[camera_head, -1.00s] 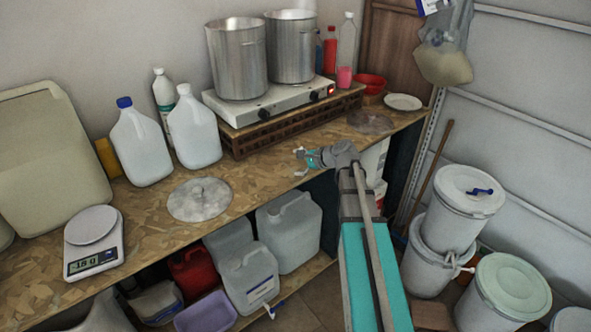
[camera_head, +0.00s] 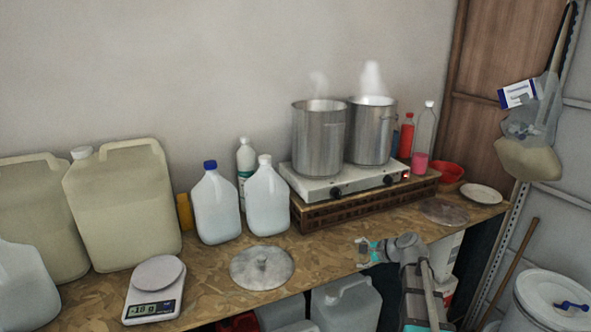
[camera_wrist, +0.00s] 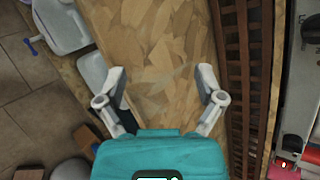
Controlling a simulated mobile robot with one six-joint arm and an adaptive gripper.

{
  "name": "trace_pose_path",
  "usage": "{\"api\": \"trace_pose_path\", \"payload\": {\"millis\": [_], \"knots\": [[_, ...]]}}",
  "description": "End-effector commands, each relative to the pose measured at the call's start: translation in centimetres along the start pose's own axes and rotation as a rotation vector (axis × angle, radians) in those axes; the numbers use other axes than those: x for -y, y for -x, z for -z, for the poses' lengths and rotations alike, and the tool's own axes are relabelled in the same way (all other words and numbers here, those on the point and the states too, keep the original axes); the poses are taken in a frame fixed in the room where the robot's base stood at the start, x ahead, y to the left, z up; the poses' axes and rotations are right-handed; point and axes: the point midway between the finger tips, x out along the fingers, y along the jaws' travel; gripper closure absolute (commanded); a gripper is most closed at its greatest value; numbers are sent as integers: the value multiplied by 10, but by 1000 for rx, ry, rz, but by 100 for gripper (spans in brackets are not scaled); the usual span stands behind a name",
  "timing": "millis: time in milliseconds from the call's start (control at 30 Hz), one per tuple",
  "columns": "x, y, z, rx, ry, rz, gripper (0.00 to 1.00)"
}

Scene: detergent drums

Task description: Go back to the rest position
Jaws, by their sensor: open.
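My gripper (camera_head: 367,250) is at the front edge of the chipboard bench (camera_head: 215,292), to the right of the middle in the head view. My arm reaches up to it from the bottom of that view. In the wrist view my gripper (camera_wrist: 162,82) has its two fingers spread wide apart, with bare chipboard between and beyond them. It is open and holds nothing. The wooden slatted stand (camera_head: 325,213) under the hotplate is beside it, and it also shows along the right of the wrist view (camera_wrist: 232,85).
Two steaming steel pots (camera_head: 320,140) stand on the white hotplate (camera_head: 345,183). A round metal lid (camera_head: 262,267), a scale (camera_head: 155,295) and white jugs (camera_head: 215,208) are on the bench to the left. A plate (camera_head: 482,194) is at right. Jugs (camera_head: 345,305) stand below the bench edge.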

Motion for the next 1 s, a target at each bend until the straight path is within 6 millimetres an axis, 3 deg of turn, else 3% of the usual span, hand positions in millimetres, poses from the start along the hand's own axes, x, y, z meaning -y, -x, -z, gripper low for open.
{"api": "trace_pose_path", "payload": {"millis": [167, 400, 700, 833, 1000], "knots": [[-30, -9, -25, -4, 161, -120, 13], [-95, -15, -69, 11, 534, -404, 13], [-171, 5, -107, 91, 994, -792, 13], [-190, 17, -115, 130, 1133, -925, 13], [-202, 26, -121, 160, 1221, -1017, 13]]}}
